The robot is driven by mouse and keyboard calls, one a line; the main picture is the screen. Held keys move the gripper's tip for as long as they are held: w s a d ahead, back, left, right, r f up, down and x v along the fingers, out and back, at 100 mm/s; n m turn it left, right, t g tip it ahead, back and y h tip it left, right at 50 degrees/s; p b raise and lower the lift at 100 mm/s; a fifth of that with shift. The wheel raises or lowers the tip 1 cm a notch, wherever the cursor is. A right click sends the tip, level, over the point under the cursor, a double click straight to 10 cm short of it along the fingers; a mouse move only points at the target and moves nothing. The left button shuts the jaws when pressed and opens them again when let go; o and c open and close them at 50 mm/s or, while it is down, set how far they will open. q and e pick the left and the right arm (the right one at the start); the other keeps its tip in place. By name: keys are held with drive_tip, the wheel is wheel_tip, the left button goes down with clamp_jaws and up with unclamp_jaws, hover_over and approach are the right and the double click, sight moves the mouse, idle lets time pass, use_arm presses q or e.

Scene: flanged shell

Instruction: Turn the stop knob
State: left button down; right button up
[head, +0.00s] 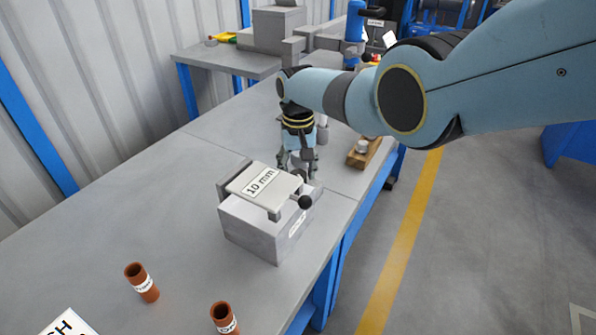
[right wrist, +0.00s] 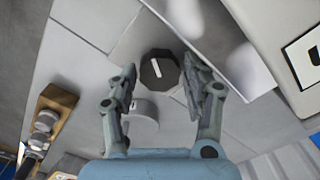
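The stop knob (right wrist: 160,70) is a dark, many-sided knob with a white line on top, seen in the right wrist view. My right gripper (right wrist: 159,68) has its two fingers spread, one on each side of the knob. The left finger looks slightly apart from it; whether the right finger touches it I cannot tell. In the head view my right gripper (head: 298,168) points down just behind the grey box fixture (head: 255,232), which bears a plate marked "10 mm" (head: 262,181). The knob is not clearly visible there. My left gripper is not in view.
A black ball handle (head: 305,202) sticks out at the fixture's front right. A wooden block with metal parts (head: 364,152) lies at the bench's right edge. Brown tubes (head: 141,282) stand in front. A grey round piece (right wrist: 143,114) is beside the knob. The bench's left is clear.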

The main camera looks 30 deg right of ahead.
sight(298, 174)
wheel_tip(298, 174, up, 12)
idle(0.6)
idle(0.5)
